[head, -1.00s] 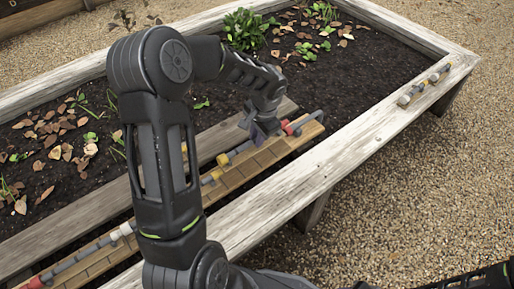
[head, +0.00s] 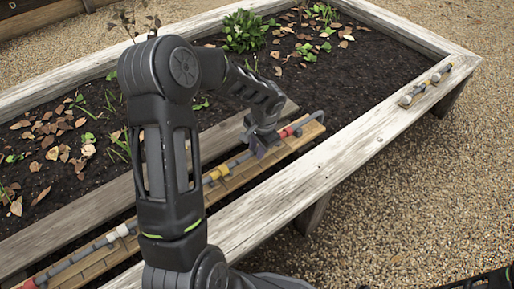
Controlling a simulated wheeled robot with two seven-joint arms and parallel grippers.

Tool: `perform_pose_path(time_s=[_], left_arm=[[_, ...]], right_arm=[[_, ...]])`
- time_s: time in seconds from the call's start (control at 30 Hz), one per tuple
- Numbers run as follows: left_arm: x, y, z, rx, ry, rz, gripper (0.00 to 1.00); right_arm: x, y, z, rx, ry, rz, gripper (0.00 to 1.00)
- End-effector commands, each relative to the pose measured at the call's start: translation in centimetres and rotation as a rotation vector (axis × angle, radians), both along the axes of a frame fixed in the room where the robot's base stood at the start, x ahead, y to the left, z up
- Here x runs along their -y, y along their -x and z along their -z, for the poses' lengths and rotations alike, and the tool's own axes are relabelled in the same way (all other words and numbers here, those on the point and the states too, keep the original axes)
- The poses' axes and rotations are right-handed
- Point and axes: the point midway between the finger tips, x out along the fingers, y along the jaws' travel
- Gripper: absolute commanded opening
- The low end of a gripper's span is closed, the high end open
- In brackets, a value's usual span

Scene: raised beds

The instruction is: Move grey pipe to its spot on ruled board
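The ruled board (head: 140,229) is a long wooden strip with cross lines, lying slantwise across the raised bed. A run of grey pipe pieces with red, yellow and white fittings lies along it. The grey pipe (head: 239,161) is in line with this run, between a yellow fitting (head: 215,174) and a red fitting (head: 287,132). My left gripper (head: 262,149) points down over the pipe's right part and appears shut on it. Its fingertips are partly hidden, and I cannot tell if the pipe is fully seated.
More grey pipe pieces with pale fittings (head: 425,86) lie on the bed's right wooden rim (head: 375,140). A grey plank (head: 85,215) runs behind the board. Soil, dry leaves and a green plant (head: 245,31) fill the bed. Gravel surrounds it.

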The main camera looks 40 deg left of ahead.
Motion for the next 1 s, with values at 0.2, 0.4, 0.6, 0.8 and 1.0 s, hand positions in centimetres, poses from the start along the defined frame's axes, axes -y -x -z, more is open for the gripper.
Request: perform_pose_path(time_s=[0.2, 0.4, 0.6, 0.8, 1.0], left_arm=[[0.0, 0.0, 0.0, 0.0, 0.0, 0.0, 0.37], [0.0, 0.0, -0.2, 0.0, 0.0, 0.0, 0.37], [0.2, 0.0, -1.8, 0.002, -0.001, 0.0, 0.37], [0.9, 0.2, -5.7, 0.004, -0.002, 0.001, 0.37], [1.7, 0.4, -9.7, 0.004, -0.001, 0.0, 0.37]], right_arm=[[0.0, 0.0, 0.0, 0.0, 0.0, 0.0, 0.37], [0.0, 0.0, -0.2, 0.0, 0.0, 0.0, 0.37], [-0.2, 0.2, -0.9, -0.003, -0.002, -0.003, 0.37], [-0.4, 0.5, -2.2, -0.008, -0.007, -0.011, 0.37], [-0.8, 0.8, -3.4, -0.014, -0.012, -0.019, 0.37]])
